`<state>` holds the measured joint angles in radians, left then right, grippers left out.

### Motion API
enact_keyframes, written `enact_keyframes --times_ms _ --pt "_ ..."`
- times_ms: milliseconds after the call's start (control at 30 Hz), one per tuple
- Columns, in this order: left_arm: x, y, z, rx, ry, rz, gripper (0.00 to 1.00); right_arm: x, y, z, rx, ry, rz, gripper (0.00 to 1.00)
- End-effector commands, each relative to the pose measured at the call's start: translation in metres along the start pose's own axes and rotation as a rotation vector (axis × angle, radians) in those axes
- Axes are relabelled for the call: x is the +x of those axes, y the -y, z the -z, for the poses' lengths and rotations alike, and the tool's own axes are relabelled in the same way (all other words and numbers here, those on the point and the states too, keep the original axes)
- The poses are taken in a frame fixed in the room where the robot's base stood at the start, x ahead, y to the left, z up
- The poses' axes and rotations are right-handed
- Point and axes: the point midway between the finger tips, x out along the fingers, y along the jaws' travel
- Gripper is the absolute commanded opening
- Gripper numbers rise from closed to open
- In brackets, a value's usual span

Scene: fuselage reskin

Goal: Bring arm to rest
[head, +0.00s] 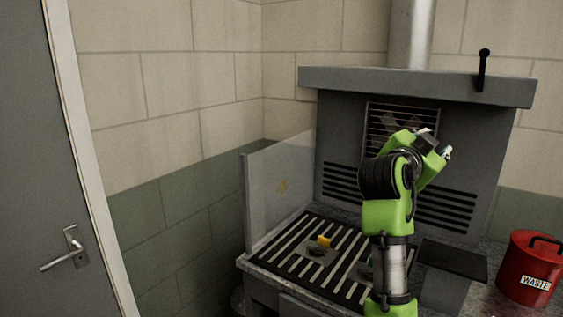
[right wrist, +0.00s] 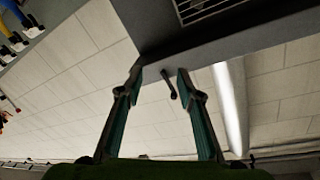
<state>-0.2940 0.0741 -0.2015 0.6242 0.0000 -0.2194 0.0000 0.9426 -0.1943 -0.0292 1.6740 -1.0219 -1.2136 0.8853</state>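My right arm (head: 388,215), green with black joints, rises in front of the extraction bench in the head view. It is bent at the top, and its wrist end is turned away to the right, near the hood's back panel. My right gripper (right wrist: 160,76) shows in the right wrist view with its two fingers apart and nothing between them. Beyond the fingers are the grey hood edge (right wrist: 240,43) and a black lever (right wrist: 170,88). My left gripper is not in either view.
The slatted bench top (head: 290,265) holds a small yellow item (head: 323,241); my arm hides part of the bench. A clear side panel (head: 280,185) stands at its left. A red waste can (head: 529,268) is at right, a grey door (head: 40,150) at left.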

Motion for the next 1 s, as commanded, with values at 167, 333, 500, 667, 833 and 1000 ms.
enact_keyframes --times_ms 167,333,500,667,833,1000 --pt "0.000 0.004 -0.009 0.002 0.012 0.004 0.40 -0.004 -0.065 -0.100 -0.159 0.173 -0.016 0.34" --pt "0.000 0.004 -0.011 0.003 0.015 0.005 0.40 -0.035 -0.141 -0.199 -0.345 0.379 0.004 0.34" --pt "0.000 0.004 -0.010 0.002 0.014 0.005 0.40 -0.090 -0.219 -0.278 -0.532 0.593 0.054 0.34" --pt "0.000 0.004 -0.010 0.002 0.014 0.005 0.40 -0.161 -0.290 -0.332 -0.700 0.803 0.134 0.34" --pt "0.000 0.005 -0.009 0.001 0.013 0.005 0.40 -0.240 -0.352 -0.363 -0.845 1.009 0.241 0.34" --pt "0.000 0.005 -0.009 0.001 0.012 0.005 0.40 -0.301 -0.389 -0.372 -0.933 1.156 0.334 0.34"
